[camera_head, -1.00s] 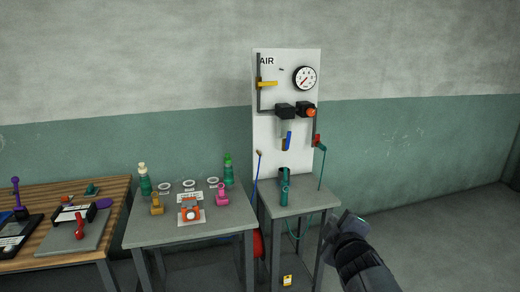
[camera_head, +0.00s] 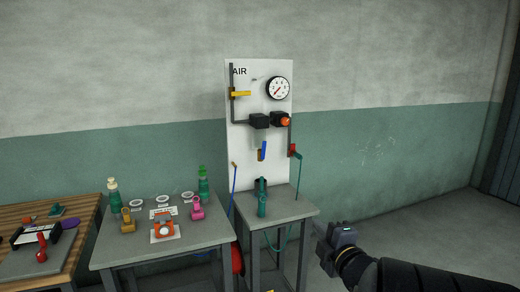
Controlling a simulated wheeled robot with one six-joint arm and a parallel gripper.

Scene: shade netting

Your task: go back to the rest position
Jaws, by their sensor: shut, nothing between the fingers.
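My gripper (camera_head: 323,252) is at the lower right of the head view, at the end of my dark arm, which reaches in from the right edge. It is shut and holds nothing. It is to the right of the small grey table (camera_head: 275,207) and apart from it in the picture. Its fingertips are dark and small against the floor.
A white AIR panel (camera_head: 246,150) with a gauge (camera_head: 278,89), yellow lever and orange knob stands behind the small table. A grey table (camera_head: 190,250) with bottles and a wooden bench (camera_head: 75,222) are at left. The floor at right is clear.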

